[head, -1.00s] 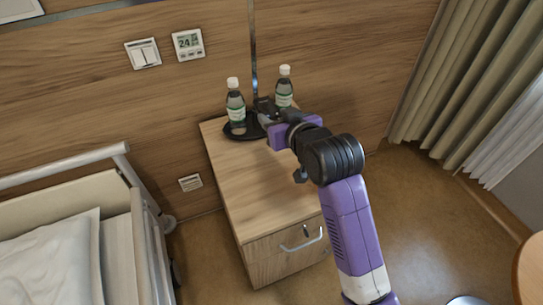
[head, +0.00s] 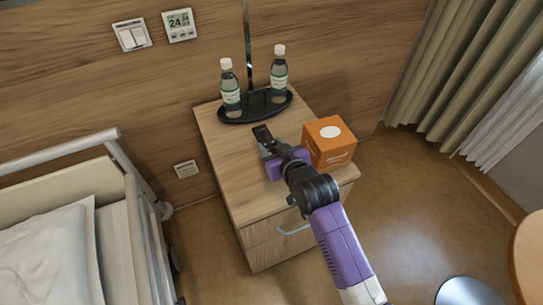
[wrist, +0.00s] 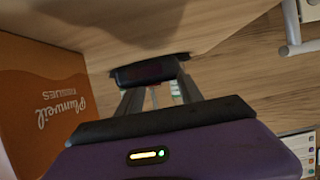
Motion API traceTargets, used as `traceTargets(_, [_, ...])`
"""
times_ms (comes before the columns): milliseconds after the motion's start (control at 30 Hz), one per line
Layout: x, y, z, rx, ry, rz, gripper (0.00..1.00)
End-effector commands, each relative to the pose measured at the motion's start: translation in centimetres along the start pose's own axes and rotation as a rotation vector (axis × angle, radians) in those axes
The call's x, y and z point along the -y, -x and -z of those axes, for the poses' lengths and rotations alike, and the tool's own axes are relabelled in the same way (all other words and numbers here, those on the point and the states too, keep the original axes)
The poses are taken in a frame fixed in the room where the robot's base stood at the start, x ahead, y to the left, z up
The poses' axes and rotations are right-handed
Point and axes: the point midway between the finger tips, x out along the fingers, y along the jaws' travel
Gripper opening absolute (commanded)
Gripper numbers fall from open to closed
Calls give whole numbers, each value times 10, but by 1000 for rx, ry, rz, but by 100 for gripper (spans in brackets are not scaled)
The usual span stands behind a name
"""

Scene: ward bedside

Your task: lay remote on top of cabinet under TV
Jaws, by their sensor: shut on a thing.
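My gripper (head: 270,146) is shut on a small black object, which looks like the remote (head: 262,133). It is above the middle of a wooden bedside cabinet (head: 222,150), in front of the black tray. In the wrist view the dark remote (wrist: 150,70) sits across the fingertips, and its buttons cannot be made out. I cannot tell how high it is above the cabinet top. No TV is in view, so I cannot tell whether this is the cabinet the task names.
A black tray (head: 252,112) with two bottles (head: 230,92) (head: 278,80) stands at the cabinet's back. An orange tissue box (head: 328,145) is close to my gripper's right. A bed (head: 70,235) is at left, a round wooden table (head: 525,265) at right.

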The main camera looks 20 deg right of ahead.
Motion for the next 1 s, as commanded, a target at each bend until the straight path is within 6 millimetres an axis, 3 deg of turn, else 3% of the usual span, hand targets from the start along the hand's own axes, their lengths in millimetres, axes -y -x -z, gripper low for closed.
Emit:
traceTargets(300, [0,-15,-37,1,-1,0,0])
traceTargets(767, [0,-18,-44,0,-1,0,0])
traceTargets(800, [0,-17,-43,0,-1,0,51])
traceTargets(867, [0,-17,-43,0,-1,0,63])
traceTargets(1000, [0,-17,-43,0,-1,0,65])
